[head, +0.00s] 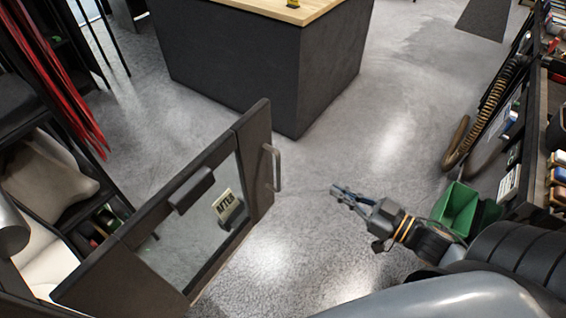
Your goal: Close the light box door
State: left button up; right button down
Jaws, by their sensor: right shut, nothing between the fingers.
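The light box door (258,126) stands wide open at the left, swung out over the floor. It is a dark frame with a glass pane and a small "AFTER" label (227,205). Its metal handle (275,167) is on the free end. My right gripper (340,192) is shut and empty, pointing left. It is to the right of the handle and apart from it. The light box (50,265) shows in part at the lower left, with a pale interior. My left gripper is out of view.
A dark counter with a wooden top (288,9) stands at the back centre. Shelves with bottles and tools (540,150) line the right, with a green bin (457,208) low beside them. Dark shelving with red strands (62,80) is at the left. The middle floor is clear.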

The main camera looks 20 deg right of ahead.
notch_tip(320, 180, up, 3)
jog(key=a+y, duration=0.2)
jog(key=p, duration=0.3)
send_near(272, 157)
jog(key=shift+n, duration=0.4)
jog(key=x, duration=0.5)
jog(key=shift+w+r, duration=0.1)
jog(key=shift+w, duration=0.2)
jog(key=shift+x, duration=0.8)
